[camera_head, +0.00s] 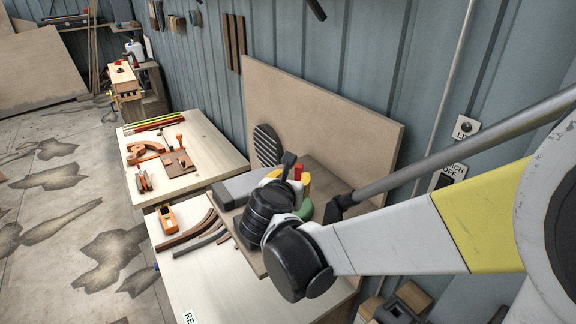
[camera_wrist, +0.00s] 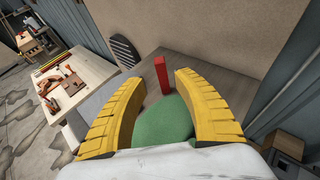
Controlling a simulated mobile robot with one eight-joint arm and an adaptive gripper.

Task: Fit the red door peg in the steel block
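The red door peg (camera_wrist: 161,72) stands upright on a brown wooden surface in the wrist view, in the gap between my fingertips or just beyond them. Its red top (camera_head: 298,173) shows in the head view beside my wrist. My gripper (camera_wrist: 157,82) has two yellow ribbed fingers, spread apart with nothing clasped. A green rounded shape (camera_wrist: 163,122) lies between the fingers, and I cannot tell whether it is part of my gripper. A grey block (camera_head: 238,187), possibly the steel block, lies left of my wrist. Its far side is partly hidden by my arm.
A tan panel (camera_head: 320,115) stands upright behind the bench (camera_head: 190,268). A dark slatted piece (camera_head: 267,145) leans against it. Curved wooden strips (camera_head: 190,237) and an orange plane (camera_head: 168,218) lie at the bench's left. Another table (camera_head: 215,144) holds tools. Floor at left is open.

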